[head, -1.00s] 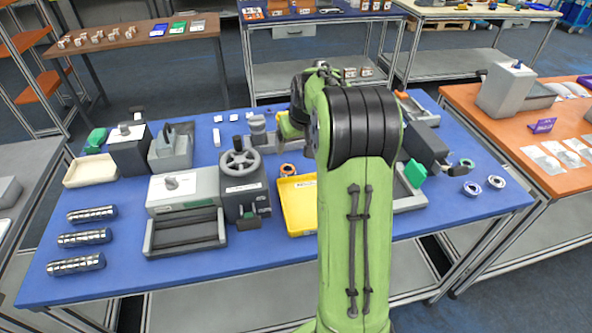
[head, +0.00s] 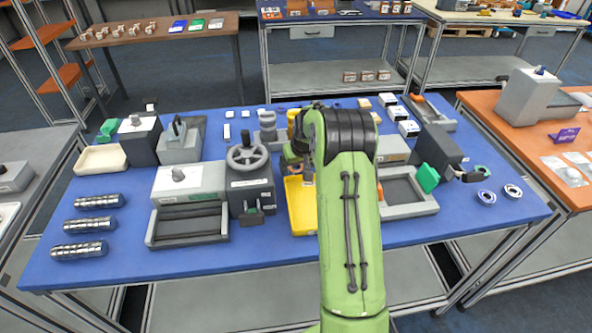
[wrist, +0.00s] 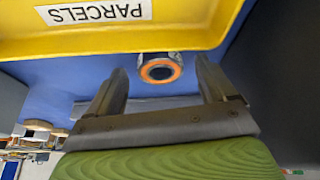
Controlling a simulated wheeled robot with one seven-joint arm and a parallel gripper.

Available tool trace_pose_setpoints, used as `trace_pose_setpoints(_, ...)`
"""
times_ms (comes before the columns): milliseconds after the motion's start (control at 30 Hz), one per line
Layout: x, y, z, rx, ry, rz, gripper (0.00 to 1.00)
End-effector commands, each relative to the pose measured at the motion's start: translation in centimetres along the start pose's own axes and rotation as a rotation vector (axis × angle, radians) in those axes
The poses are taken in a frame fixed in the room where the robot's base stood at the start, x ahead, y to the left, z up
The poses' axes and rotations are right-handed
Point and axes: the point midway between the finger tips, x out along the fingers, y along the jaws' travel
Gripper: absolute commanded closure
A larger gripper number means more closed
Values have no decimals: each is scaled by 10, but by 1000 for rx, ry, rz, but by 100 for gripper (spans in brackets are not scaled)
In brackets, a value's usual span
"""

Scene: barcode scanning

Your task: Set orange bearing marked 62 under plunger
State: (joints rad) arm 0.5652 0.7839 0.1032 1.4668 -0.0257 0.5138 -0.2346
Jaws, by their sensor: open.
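An orange-ringed bearing (wrist: 160,69) lies on the blue table beside the yellow tray, close to the tray's labelled wall. No mark on it can be read. My gripper (wrist: 161,84) is open, with its two fingers on either side of the bearing's position in the wrist view; I cannot tell whether they touch it. In the head view my gripper (head: 297,168) is at the tray's far end and the bearing is hidden. A dark press-like unit with a handwheel (head: 245,158) stands left of the tray. I cannot make out a plunger for certain.
The yellow tray (wrist: 75,40), marked PARCELS, is right against the work area; it also shows in the head view (head: 303,215). A grey fixture (head: 188,185) stands left of the handwheel unit. Two loose bearings (head: 487,197) lie at the table's right. Silver rolls (head: 90,225) lie at left.

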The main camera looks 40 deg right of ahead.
Motion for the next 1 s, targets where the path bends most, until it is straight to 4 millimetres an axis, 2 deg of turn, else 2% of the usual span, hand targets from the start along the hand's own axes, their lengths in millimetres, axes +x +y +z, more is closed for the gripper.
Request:
trace_pose_setpoints(233,5,0,-1,0,2,0,16)
trace_pose_setpoints(267,5,0,-1,0,2,0,19)
trace_pose_setpoints(700,4,0,-1,0,3,0,86)
trace_pose_setpoints(867,4,0,-1,0,3,0,87)
trace_pose_setpoints(1000,-13,0,-9,-1,8,1,87)
